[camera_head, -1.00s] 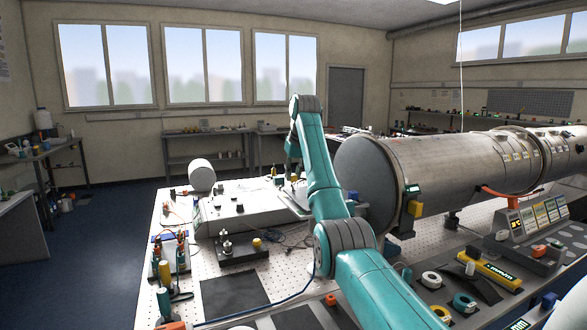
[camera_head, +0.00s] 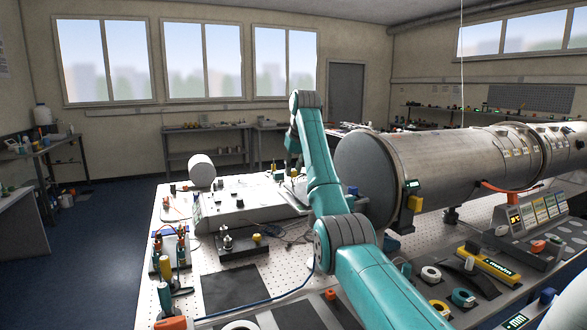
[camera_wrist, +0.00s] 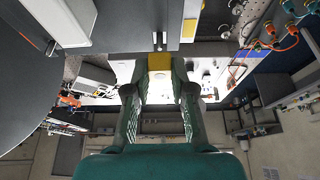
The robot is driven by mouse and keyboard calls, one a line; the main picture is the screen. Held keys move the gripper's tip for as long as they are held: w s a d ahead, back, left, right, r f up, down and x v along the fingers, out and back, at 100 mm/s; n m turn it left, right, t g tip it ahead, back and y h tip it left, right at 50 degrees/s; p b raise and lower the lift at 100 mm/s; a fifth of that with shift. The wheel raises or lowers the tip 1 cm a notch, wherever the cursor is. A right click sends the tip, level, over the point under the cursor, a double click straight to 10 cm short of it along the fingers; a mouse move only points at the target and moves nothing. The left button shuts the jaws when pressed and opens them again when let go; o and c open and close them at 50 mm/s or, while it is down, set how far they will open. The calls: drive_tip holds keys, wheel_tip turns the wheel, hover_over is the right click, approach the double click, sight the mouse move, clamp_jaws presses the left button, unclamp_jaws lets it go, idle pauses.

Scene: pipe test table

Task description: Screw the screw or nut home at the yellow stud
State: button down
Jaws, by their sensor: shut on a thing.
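In the wrist view my gripper (camera_wrist: 158,82) points up the picture, with a green finger on each side. It is shut on a yellow piece (camera_wrist: 158,62) between the fingertips. Just beyond this piece a small metal pin (camera_wrist: 158,40) shows against a dark grey surface. I cannot tell whether the piece touches the pin or is threaded on it, or whether the pin is the named stud. In the head view my teal arm reaches over the table, and its gripper is hidden behind the arm.
A large metal pipe (camera_head: 450,170) lies right of my arm. The perforated table (camera_head: 285,262) carries a grey-white box (camera_head: 240,208), a dark block with a yellow knob (camera_head: 257,237), and a tool rack (camera_head: 170,250). Tape rolls and a yellow tool (camera_head: 488,266) lie at front right.

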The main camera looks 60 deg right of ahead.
drive_tip(key=shift+f, duration=1.4)
idle(1.3)
drive_tip(key=shift+r, duration=0.5)
drive_tip(key=c, duration=1.8)
unclamp_jaws()
clamp_jaws()
drive_tip(key=shift+w+a+m, duration=0.1)
drive_tip(key=shift+m, duration=0.4)
drive_tip(key=m, duration=0.2)
drive_tip(key=m+g+h, duration=0.1)
drive_tip(key=m, duration=0.1)
drive_tip(key=shift+f+g+h, duration=0.15)
drive_tip(key=shift+g+h, duration=0.15)
drive_tip(key=shift+w+a+m+g, duration=0.1)
drive_tip(key=shift+m+g, duration=0.2)
drive_tip(key=shift+m, duration=0.6)
drive_tip(key=m+g, duration=0.1)
drive_tip(key=m, duration=0.2)
drive_tip(key=shift+h, duration=0.3)
